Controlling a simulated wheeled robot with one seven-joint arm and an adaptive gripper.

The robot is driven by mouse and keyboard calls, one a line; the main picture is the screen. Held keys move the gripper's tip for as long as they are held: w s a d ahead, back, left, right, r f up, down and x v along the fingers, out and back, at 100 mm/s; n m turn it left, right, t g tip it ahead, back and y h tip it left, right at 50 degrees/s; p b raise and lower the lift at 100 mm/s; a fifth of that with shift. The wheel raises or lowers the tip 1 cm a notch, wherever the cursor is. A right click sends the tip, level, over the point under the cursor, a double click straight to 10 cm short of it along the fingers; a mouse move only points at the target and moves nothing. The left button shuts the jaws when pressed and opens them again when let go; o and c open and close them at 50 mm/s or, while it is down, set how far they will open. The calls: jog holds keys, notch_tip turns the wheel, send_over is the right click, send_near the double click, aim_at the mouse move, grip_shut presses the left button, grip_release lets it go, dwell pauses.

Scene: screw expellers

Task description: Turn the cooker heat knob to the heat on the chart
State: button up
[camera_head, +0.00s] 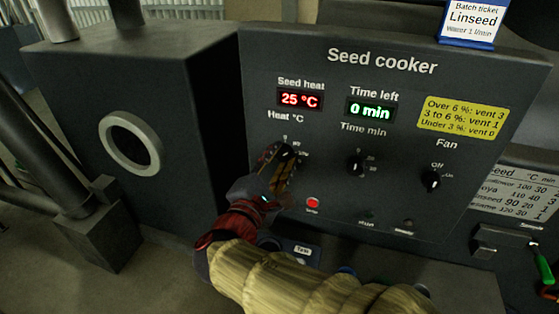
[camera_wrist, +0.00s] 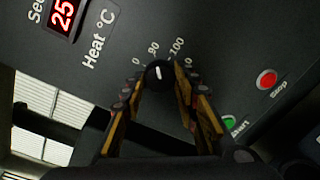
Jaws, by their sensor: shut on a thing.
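The heat knob (camera_wrist: 158,75) is round and black with a white pointer line, under the "Heat °C" label. In the wrist view the pointer aims nearly straight up, roughly at the second number of its dial; the numbers are partly blurred. My gripper (camera_wrist: 158,82) is shut on the knob, one finger on each side. In the head view my gripper (camera_head: 281,163) hides most of the knob. The chart (camera_head: 515,198) is at the right, partly cut off; its Linseed row appears to read 90 and 20. The batch ticket (camera_head: 472,20) says Linseed.
The seed cooker panel (camera_head: 385,65) shows seed heat 25 °C and time left 0 min. The time knob (camera_head: 355,163) and fan knob (camera_head: 431,180) are right of my gripper. A red button (camera_head: 313,203) is close below it. A yellow vent note (camera_head: 463,117) is at upper right.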

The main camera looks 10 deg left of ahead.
jog(key=o, duration=1)
jog(key=shift+o, duration=0.8)
jog(key=s+a, duration=0.1)
jog(key=s, duration=1.1)
jog(key=shift+a+r, duration=0.25)
